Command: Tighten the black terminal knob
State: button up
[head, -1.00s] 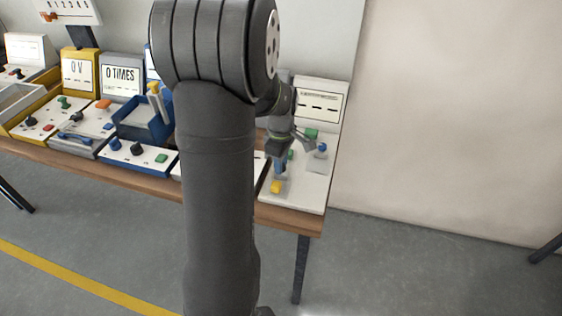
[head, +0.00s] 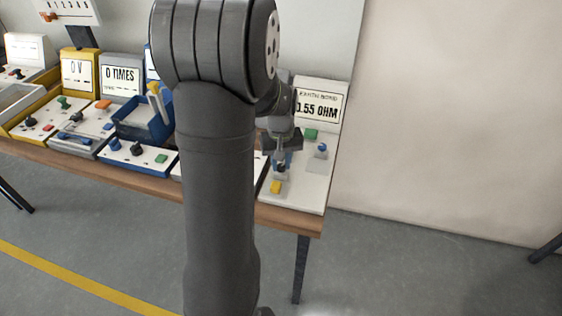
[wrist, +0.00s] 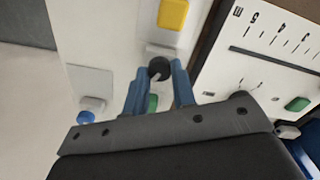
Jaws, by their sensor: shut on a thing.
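The black terminal knob (wrist: 159,68) is round with a pale pointer mark. It sits on the white panel of the right-hand station, between the yellow block and the green button. My gripper (wrist: 157,76) has its two blue fingers on either side of the knob and is shut on it. In the head view my gripper (head: 282,164) points down at the panel, and the knob shows only as a small dark spot at its tips. The station's display (head: 318,104) reads "EARTH BOND" and about ".55 OHM"; its first digit is partly hidden.
A yellow block (head: 276,187) lies in front of the knob. A blue knob (head: 322,147) and a green button (head: 311,134) are close by on the panel. Other stations, such as the blue one (head: 137,154), stand to the left. My arm hides part of the bench.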

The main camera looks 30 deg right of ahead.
jog(key=m, duration=1.4)
jog(key=shift+m, duration=0.3)
jog(key=m, duration=0.5)
jog(key=shift+m, duration=2.5)
jog(key=o, duration=1)
jog(key=shift+r, duration=0.15)
